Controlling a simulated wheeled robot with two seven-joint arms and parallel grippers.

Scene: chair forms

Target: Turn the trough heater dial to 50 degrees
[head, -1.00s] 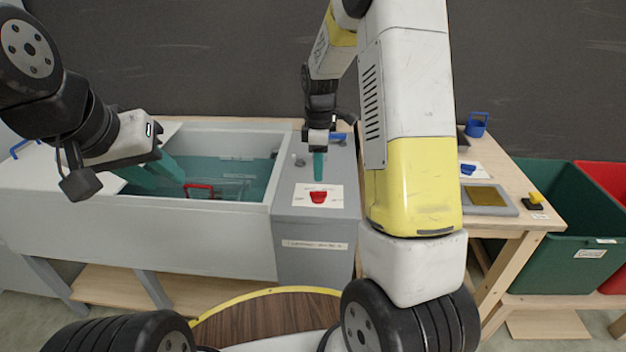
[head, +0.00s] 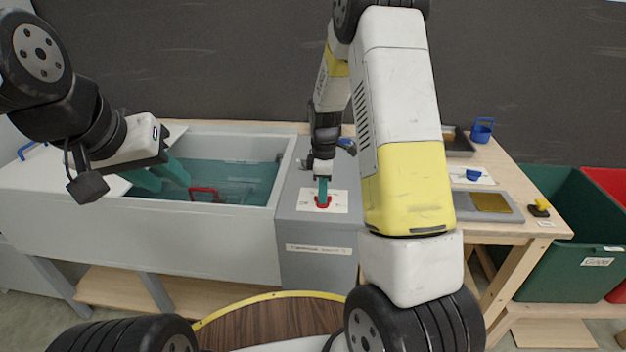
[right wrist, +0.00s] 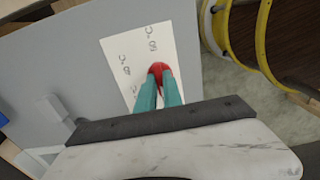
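The red heater dial (head: 318,204) sits on a white card (head: 340,202) on the grey panel at the trough's right end. My right gripper (head: 322,194) points down at the dial, its teal fingertips reaching it. In the right wrist view the red dial (right wrist: 158,68) shows at and between the fingertips (right wrist: 160,86), which are close together. Whether they press on it is not clear. My left gripper (head: 162,176) is open and empty over the trough's left part.
The grey trough (head: 140,222) holds teal water and a red-handled item (head: 205,193). A wooden table (head: 510,190) with a grey tray stands right, beyond my right arm. Green (head: 570,240) and red bins are at far right.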

